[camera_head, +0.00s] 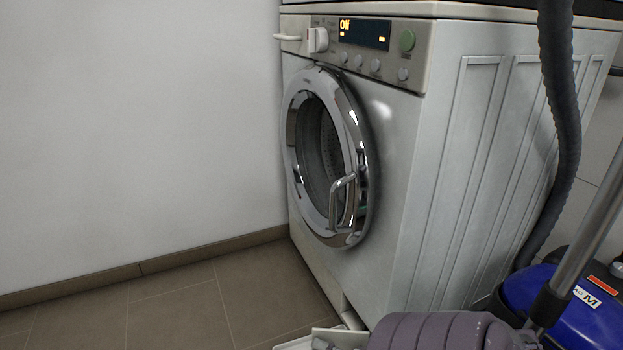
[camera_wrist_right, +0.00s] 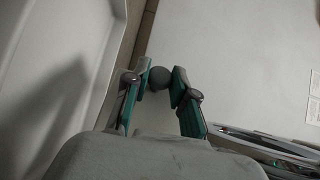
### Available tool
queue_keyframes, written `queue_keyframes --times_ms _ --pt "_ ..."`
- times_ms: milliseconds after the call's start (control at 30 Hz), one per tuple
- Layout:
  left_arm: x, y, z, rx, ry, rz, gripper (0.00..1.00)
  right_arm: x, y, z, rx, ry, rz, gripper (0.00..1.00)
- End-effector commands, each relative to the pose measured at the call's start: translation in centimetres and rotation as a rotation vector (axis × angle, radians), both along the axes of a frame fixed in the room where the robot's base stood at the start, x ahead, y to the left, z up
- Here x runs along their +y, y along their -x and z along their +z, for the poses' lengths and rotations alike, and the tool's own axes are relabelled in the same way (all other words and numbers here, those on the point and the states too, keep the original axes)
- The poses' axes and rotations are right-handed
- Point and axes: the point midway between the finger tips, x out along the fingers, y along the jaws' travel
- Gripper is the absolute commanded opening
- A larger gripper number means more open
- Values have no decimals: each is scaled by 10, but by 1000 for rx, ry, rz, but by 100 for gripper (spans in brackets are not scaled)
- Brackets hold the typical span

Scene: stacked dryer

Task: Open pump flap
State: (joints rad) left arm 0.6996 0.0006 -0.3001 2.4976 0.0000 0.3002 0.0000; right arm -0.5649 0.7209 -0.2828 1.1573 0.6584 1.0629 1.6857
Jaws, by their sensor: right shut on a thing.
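The washing machine (camera_head: 402,190) stands against the white wall, with its round door closed. Low on its front, a pale panel that looks like the pump flap (camera_head: 300,343) sticks out from the base, cut off by the picture's bottom edge. A narrow gap (camera_head: 350,317) shows above it. My right arm covers the area just right of it. In the right wrist view my right gripper (camera_wrist_right: 162,80) has its green-padded fingers drawn close around a dark round part, seemingly on the flap. The exact contact is unclear. My left gripper is not in view.
A blue vacuum cleaner (camera_head: 555,310) with a metal tube and dark hose (camera_head: 562,120) stands close along the machine's right side. The door handle (camera_head: 342,204) juts out above the flap area. The tiled floor (camera_head: 185,310) at left is clear.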

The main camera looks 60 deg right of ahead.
Motion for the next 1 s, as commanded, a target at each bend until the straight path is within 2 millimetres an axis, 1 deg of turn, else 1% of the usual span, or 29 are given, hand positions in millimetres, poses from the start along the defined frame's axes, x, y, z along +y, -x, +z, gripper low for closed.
queue_keyframes --times_ms 233,667,700,767,800,833,1000 --pt "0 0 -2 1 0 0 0 1 8 -1 2 1 44 0" --pt "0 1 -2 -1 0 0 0 2 9 0 1 0 49 0" --pt "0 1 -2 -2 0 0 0 2 9 0 1 0 49 30" --pt "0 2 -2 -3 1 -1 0 2 9 0 1 0 49 40" --pt "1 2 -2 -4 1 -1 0 2 9 0 1 0 49 47" --pt "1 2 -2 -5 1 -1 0 2 9 0 1 0 49 50" --pt "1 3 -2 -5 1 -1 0 2 9 0 0 0 48 50"
